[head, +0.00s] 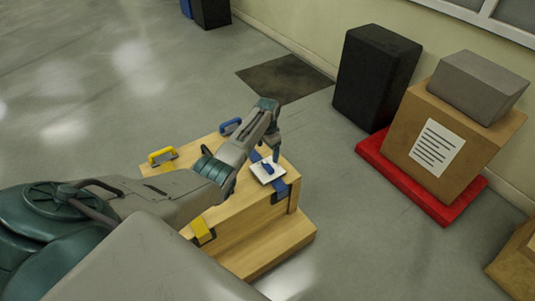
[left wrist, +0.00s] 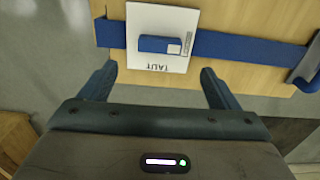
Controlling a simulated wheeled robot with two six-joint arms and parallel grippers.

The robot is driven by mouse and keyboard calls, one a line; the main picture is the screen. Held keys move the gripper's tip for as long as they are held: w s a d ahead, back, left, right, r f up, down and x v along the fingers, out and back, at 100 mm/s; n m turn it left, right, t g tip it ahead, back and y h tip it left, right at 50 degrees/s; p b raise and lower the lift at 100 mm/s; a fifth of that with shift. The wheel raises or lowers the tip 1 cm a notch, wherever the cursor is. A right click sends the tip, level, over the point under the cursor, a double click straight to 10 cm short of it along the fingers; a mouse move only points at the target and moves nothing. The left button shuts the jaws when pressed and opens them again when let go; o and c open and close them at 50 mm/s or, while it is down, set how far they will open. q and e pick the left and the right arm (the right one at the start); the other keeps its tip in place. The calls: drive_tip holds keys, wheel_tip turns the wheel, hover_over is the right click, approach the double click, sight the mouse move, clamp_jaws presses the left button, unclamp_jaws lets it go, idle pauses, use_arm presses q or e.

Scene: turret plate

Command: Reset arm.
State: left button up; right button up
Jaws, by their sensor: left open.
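My left gripper (head: 275,152) reaches over the wooden crate (head: 248,212) from the left. Its two fingers (left wrist: 158,69) are spread with nothing between them in the left wrist view. Just beyond the fingertips lies a white plate (head: 262,176) with a blue block (head: 267,168) on it. The plate lies on a blue strap (left wrist: 235,46) that crosses the wood. I cannot tell how far above the plate the fingertips are. My right gripper is not in view.
Yellow handles (head: 162,156) and a blue handle (head: 230,126) edge the crate. To the right, a red pallet (head: 405,182) bears a cardboard box (head: 470,128) with a grey box (head: 478,86) on top. A black box (head: 372,78) stands behind.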

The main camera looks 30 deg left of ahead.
use_arm(q)
drive_tip(key=shift+r, duration=1.1)
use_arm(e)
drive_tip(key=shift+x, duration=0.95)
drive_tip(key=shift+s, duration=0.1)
